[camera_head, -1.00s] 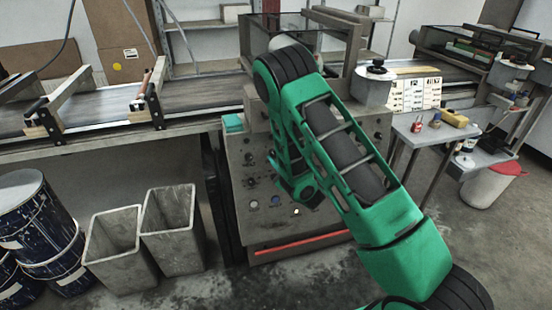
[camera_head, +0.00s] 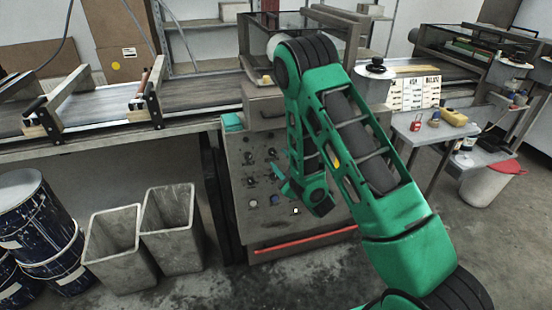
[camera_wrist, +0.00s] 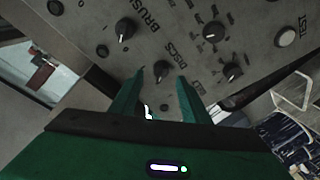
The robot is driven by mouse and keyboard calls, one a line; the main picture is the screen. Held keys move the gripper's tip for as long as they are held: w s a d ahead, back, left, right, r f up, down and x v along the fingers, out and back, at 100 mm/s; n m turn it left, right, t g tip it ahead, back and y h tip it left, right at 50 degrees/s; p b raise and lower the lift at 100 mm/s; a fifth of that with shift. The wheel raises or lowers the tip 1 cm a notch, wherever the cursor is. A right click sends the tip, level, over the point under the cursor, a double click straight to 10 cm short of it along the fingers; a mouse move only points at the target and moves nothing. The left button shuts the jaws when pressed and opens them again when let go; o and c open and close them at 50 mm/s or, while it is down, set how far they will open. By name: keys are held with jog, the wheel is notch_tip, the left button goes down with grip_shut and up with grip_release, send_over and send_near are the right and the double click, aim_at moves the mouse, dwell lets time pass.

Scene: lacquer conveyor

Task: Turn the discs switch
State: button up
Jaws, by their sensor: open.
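The discs switch (camera_wrist: 161,70) is a dark round knob with the printed word DISCS beside it in the wrist view. It sits on the grey control panel (camera_wrist: 190,50), which also shows in the head view (camera_head: 236,185). My gripper (camera_wrist: 160,76) is open and empty, with its two green fingers apart and the knob showing between and just beyond their tips. Contact cannot be told.
Other dark knobs are close by in the wrist view: one near the printed BRUSH word (camera_wrist: 125,29), one upper right (camera_wrist: 214,31) and one to the right (camera_wrist: 232,72). A pale TEST button (camera_wrist: 287,38) is farther right. Two grey bins (camera_head: 170,230) stand left of the panel.

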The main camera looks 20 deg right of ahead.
jog(key=s+d, duration=0.1)
jog(key=s, duration=0.5)
jog(key=shift+r, duration=0.25)
jog(key=d+r+m+g+h, duration=0.3)
jog(key=d+r+m+h, duration=0.15)
jog(key=d, duration=0.65)
jog(key=s+d+r+m+g+h, duration=0.3)
jog(key=s+d+m+g, duration=0.3)
jog(key=s+d, duration=0.3)
jog(key=s+a+r+m+g+y, duration=0.1)
jog(key=s+r+m+g, duration=0.1)
jog(key=s, duration=0.8)
jog(key=s+a+r+m+g+y, duration=0.2)
jog(key=s+r+g, duration=0.1)
jog(key=s, duration=0.7)
jog(key=s+a+r+m+g+y, duration=0.2)
jog(key=s+r, duration=0.2)
jog(key=s, duration=0.7)
jog(key=shift+r+g, duration=0.4)
